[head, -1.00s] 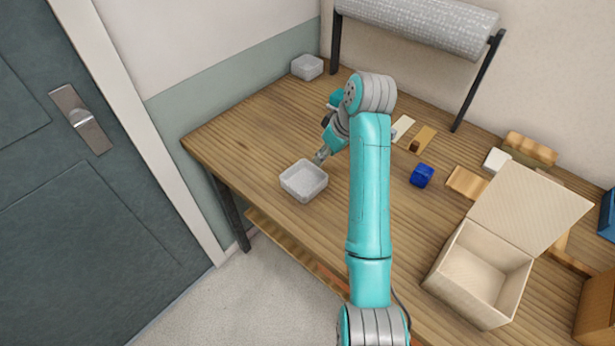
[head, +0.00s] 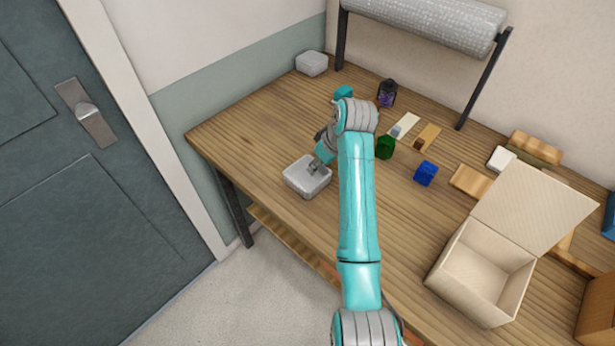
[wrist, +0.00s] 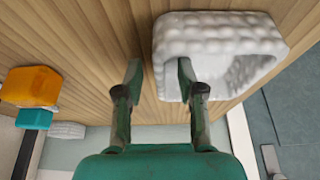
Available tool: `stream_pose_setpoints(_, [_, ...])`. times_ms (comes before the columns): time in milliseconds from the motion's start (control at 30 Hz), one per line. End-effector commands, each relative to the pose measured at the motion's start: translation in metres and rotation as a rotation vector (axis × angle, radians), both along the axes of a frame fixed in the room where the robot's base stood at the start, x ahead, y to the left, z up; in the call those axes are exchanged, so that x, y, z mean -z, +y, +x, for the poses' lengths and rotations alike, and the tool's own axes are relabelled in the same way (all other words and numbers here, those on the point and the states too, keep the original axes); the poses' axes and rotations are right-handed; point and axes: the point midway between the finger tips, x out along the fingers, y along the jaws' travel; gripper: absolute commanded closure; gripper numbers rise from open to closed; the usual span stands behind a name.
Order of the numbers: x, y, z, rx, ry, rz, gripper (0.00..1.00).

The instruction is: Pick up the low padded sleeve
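A low, pale grey padded sleeve (head: 293,180) with an open top lies near the table's left front edge. In the wrist view it shows as a white, bubbly-walled sleeve (wrist: 220,28) at top centre-right. My gripper (head: 314,170) is down at it with fingers apart. In the wrist view, the gripper's (wrist: 160,75) right finger overlaps the sleeve's opening and the left finger is outside its left wall. That wall lies between the fingers; I cannot tell whether either touches it.
Another grey padded piece (head: 311,63) stands in the back corner. A dark lantern (head: 387,93), green block (head: 385,147), blue block (head: 425,173) and open carton (head: 480,270) are to the right. An orange thing (wrist: 30,87) shows in the wrist view. The table's left is clear.

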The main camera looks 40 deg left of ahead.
Motion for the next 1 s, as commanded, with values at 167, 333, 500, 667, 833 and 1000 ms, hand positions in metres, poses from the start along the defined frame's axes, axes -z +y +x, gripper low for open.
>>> stream_pose_setpoints(167, [0.0,0.0,0.0,0.0,0.0,0.0,0.94])
stream_pose_setpoints(333, [0.0,0.0,0.0,0.0,0.0,0.0,1.0])
stream_pose_setpoints(500, [-0.001,0.0,0.0,0.0,0.0,0.0,1.0])
stream_pose_setpoints(667, [-0.009,0.0,0.0,0.0,-0.001,0.002,1.0])
stream_pose_setpoints(833, [-0.037,0.001,0.001,0.0,-0.004,0.004,1.0])
stream_pose_setpoints(1000, [-0.069,0.001,0.001,0.0,-0.003,0.004,1.0])
